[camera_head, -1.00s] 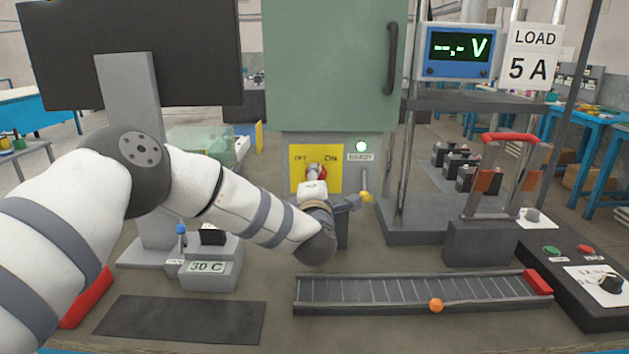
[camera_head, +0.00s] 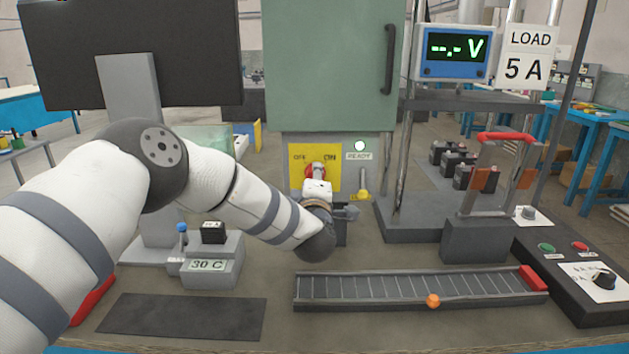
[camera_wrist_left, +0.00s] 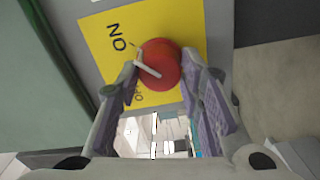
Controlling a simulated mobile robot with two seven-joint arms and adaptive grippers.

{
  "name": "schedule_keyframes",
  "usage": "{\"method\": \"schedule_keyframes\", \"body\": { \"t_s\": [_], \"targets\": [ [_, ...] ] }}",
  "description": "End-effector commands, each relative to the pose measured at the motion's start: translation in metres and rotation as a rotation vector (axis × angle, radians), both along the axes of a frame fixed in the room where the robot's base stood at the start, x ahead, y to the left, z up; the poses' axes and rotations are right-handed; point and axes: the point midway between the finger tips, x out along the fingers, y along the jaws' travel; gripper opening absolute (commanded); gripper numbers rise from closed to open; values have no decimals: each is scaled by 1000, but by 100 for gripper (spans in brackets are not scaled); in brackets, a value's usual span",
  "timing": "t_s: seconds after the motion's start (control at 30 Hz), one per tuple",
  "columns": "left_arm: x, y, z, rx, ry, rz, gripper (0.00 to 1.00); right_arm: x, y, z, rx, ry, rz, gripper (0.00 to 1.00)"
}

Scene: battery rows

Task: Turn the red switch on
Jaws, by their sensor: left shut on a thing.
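The red switch (camera_head: 315,170) is a round red knob on a yellow plate (camera_head: 331,176) marked OFF and ON, on the front of the green-grey cabinet. In the left wrist view the red switch (camera_wrist_left: 161,62) sits between my left gripper's fingers (camera_wrist_left: 163,88), with a white bar on its face. My left gripper (camera_head: 317,188) is shut on it, and its wrist hides the lower part of the plate in the head view. The exact dial position is hard to read. My right gripper is not in view.
A READY lamp (camera_head: 359,146) and a yellow-tipped lever (camera_head: 363,194) are right of the plate. The blue meter (camera_head: 455,51) reads "--.- V". A 30 C device (camera_head: 209,266) stands at left.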

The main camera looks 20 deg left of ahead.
Motion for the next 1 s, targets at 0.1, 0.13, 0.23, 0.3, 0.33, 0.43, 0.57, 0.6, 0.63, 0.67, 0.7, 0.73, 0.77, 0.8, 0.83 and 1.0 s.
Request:
{"method": "schedule_keyframes", "body": {
  "t_s": [0.1, 0.13, 0.23, 0.3, 0.33, 0.43, 0.57, 0.6, 0.63, 0.67, 0.7, 0.73, 0.77, 0.8, 0.83, 1.0],
  "targets": [
    [0, 1, -1, 1, 1, 3, 6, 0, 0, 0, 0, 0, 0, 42],
    [0, 1, -1, 1, 1, 3, 6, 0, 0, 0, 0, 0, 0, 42],
    [0, 1, -1, 1, 1, 3, 39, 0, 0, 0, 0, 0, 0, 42],
    [0, 1, 0, 1, 1, 3, 54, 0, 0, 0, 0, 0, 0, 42],
    [0, 1, 0, 0, 1, 2, 54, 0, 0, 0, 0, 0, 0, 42],
    [0, 1, 0, 0, 1, 2, 54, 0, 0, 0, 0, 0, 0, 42],
    [0, 0, 0, 0, 0, 1, 54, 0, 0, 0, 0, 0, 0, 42],
    [-1, 0, 0, 0, 0, 0, 54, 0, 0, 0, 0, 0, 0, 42],
    [-3, -1, 0, 0, 1, -1, 54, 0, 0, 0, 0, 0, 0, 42],
    [-5, -2, 0, -1, 2, -2, 54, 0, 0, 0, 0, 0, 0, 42],
    [-11, -4, 0, -1, 2, -2, 54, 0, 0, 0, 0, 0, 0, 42],
    [-17, -6, -1, -1, 3, -2, 54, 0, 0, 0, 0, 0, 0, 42],
    [-24, -8, -1, -1, 4, -3, 54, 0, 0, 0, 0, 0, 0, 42],
    [-34, -11, 0, -2, 2, -3, 54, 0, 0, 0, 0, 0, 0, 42],
    [-43, -13, -1, -1, 5, -4, 54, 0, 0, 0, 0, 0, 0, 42],
    [-86, -25, 0, 0, 1, -2, 54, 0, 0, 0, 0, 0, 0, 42]
  ]
}}
